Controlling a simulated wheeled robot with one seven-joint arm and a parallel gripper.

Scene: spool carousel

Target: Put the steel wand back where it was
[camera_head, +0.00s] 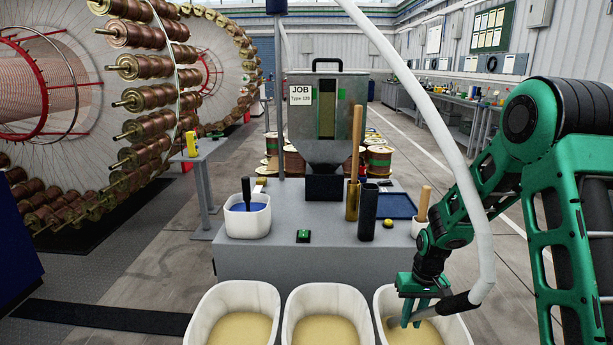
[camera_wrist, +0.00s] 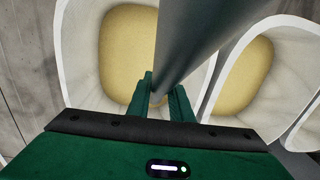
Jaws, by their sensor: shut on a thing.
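The steel wand (camera_head: 428,312) is a grey tube with a dark grip (camera_head: 460,303) joined to a thick white hose. My gripper (camera_head: 413,292) is shut on the wand above the right white tub (camera_head: 378,300). The wand is tilted, and its lower end reaches inside this tub, over or at the yellowish contents; contact is unclear. In the wrist view the wand (camera_wrist: 190,40) runs up from between my gripper's green fingers (camera_wrist: 166,98). An upright black tube (camera_head: 368,213) stands on the grey bench, its inside hidden.
Two more tubs (camera_head: 287,320) stand left of it. The grey bench (camera_head: 275,262) behind holds a brass tube (camera_head: 352,203) with a wooden handle, a tub of blue material (camera_head: 247,217), a blue tray (camera_head: 396,206) and a hopper (camera_head: 342,120). The hose arches over the bench's right side.

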